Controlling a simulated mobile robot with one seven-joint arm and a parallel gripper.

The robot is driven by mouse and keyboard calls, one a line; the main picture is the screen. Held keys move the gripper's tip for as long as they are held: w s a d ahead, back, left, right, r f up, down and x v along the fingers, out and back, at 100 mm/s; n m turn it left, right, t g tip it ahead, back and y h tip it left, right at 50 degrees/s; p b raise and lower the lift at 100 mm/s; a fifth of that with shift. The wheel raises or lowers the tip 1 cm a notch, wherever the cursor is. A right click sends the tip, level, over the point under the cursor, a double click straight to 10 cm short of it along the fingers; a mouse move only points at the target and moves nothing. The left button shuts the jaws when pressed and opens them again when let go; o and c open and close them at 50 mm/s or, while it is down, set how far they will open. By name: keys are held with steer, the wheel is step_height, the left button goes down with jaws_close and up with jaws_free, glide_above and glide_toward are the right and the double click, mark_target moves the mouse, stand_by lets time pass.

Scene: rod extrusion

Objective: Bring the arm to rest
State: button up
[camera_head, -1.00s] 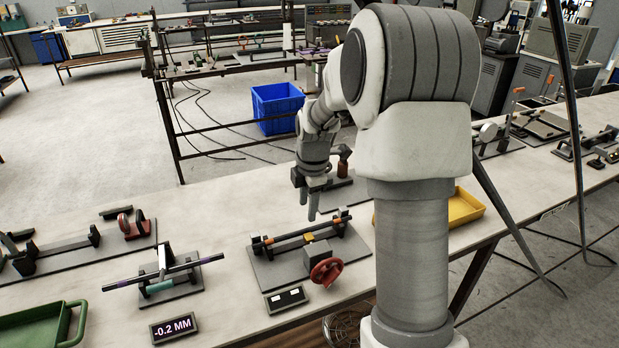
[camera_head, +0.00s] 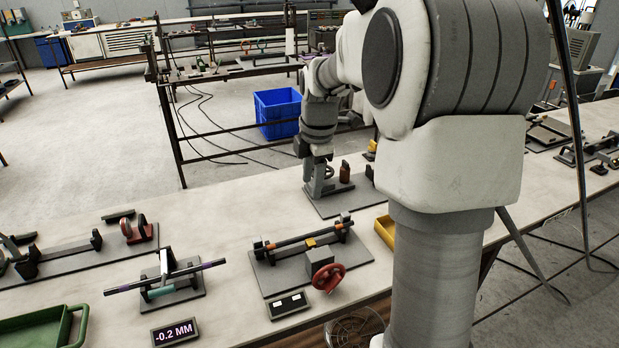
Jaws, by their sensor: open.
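My gripper (camera_head: 318,184) hangs at the end of my arm, pointing down in front of the small dark fixture plate (camera_head: 345,199) at the back of the bench. Its fingers look apart with nothing seen between them, though they are small and blend with the grey fixture there. My arm stands bent in the right half of the view and hides part of the bench behind it.
A fixture with an orange-tipped rod (camera_head: 300,240) and red handwheel (camera_head: 328,277) stands nearer. Left of it are a rod on a stand (camera_head: 165,275), a display reading -0.2 MM (camera_head: 174,331) and a green tray (camera_head: 40,330). A yellow tray (camera_head: 385,230) is beside my arm.

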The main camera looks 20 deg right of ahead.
steer(key=s+a+r+m+t, duration=0.2)
steer(key=s+a+r+m, duration=0.5)
steer(key=s, duration=0.4)
steer(key=s+a+m, duration=0.2)
steer(key=s+m, duration=0.3)
steer(key=s, duration=0.2)
steer(key=s+a+f+m+t, duration=0.1)
steer(key=s+a+m, duration=0.1)
steer(key=s+m, duration=0.4)
steer(key=shift+s+f+t, duration=0.25)
steer(key=shift+s+t, duration=0.05)
steer(key=shift+s, duration=0.2)
